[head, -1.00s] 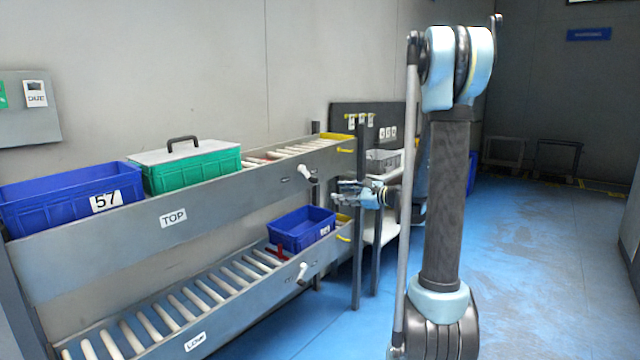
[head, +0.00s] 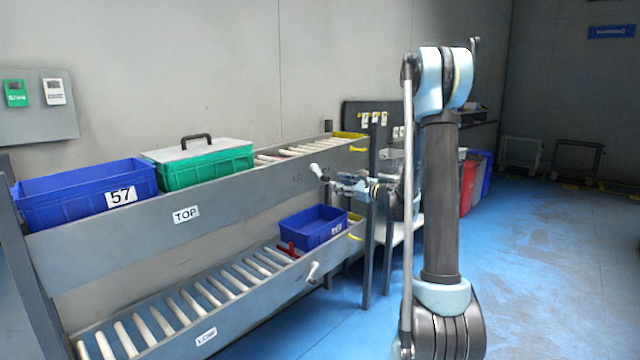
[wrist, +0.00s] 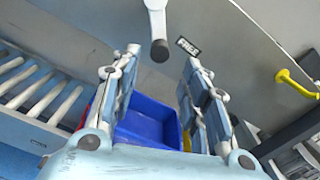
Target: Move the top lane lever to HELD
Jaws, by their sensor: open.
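The top lane lever (head: 316,170) is a white handle on the front rail of the top lane. In the wrist view, the lever (wrist: 156,18) ends in a dark tip between my fingertips. A dark FREE label (wrist: 188,46) is beside the right fingertip; no HELD label is readable. My gripper (wrist: 160,58) is open, with one finger on each side of the lever's end and no clear contact. In the head view, my gripper (head: 336,183) is at the lever and hides part of it.
A green lidded crate (head: 205,168) and a blue crate marked 57 (head: 60,196) stand on the top lane. A blue bin (head: 312,230) sits on the lower lane, near the lower lever (head: 313,270). A yellow hook (wrist: 295,82) juts out at right.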

